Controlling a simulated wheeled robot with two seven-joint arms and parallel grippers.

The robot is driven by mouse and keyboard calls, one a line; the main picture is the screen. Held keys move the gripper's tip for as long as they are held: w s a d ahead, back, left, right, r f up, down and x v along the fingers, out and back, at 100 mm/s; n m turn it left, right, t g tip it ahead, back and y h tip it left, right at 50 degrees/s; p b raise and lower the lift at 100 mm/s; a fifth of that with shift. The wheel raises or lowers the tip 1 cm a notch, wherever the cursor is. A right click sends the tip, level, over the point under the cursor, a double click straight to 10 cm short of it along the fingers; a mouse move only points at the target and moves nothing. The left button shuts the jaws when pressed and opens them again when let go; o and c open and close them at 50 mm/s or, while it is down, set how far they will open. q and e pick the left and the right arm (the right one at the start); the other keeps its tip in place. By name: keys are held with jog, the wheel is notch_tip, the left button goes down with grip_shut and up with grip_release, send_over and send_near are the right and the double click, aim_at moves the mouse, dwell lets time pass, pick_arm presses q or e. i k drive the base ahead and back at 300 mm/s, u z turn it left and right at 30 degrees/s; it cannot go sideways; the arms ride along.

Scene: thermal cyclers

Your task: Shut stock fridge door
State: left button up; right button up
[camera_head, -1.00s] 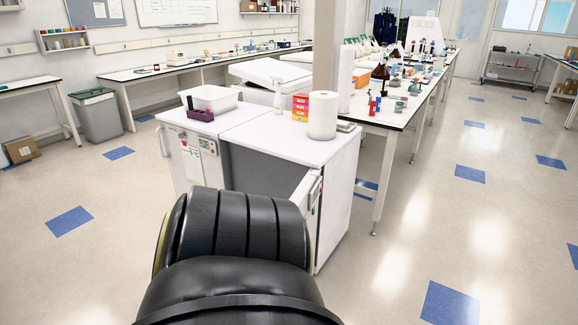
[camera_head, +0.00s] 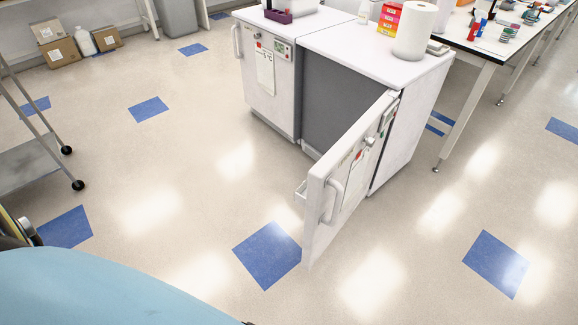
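Two low white fridge units stand side by side. The right unit (camera_head: 425,115) has its door (camera_head: 345,185) swung wide open toward me, hinged on its right side. The door's outer face, with a handle (camera_head: 332,200), a small display panel and a paper sheet, faces right and toward me. Its inner side is mostly hidden, with a bit of a door shelf showing at the left. The dark grey interior shows behind the door. The left unit (camera_head: 270,85) is shut. I cannot read which is labelled stock. Neither of my grippers is in view.
A purple rack (camera_head: 278,16), a red and yellow drawer box (camera_head: 389,17) and a paper roll (camera_head: 415,30) stand on top. A lab bench (camera_head: 490,50) is at the right and a wheeled cart (camera_head: 35,160) at the left. Floor around the door is clear.

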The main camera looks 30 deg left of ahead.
aim_at(345, 184)
jog(key=u, duration=0.35)
jog(key=i, duration=1)
jog(key=u, duration=0.2)
jog(key=k, duration=0.5)
